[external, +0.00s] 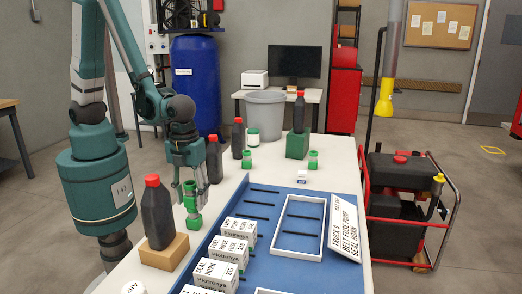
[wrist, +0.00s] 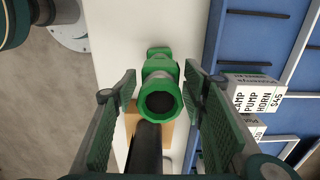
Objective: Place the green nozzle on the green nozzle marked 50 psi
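A green nozzle (external: 194,222) stands upright near the table's left side. In the wrist view the nozzle (wrist: 160,98) shows its round dark opening, with green parts beyond it. My gripper (external: 190,196) is lowered over it, one finger on each side. In the wrist view my gripper (wrist: 160,72) looks open, with narrow gaps between its pads and the nozzle. A second green nozzle (external: 247,160) and a third green nozzle (external: 313,160) stand farther back on the table. I cannot read a 50 psi mark on any of them.
A black bottle with a red cap (external: 157,215) stands on a wooden block just in front of my gripper. More black bottles stand behind it. A blue tray (external: 262,230) with white boxes lies to the right. A green block (external: 297,146) bears a bottle at the back.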

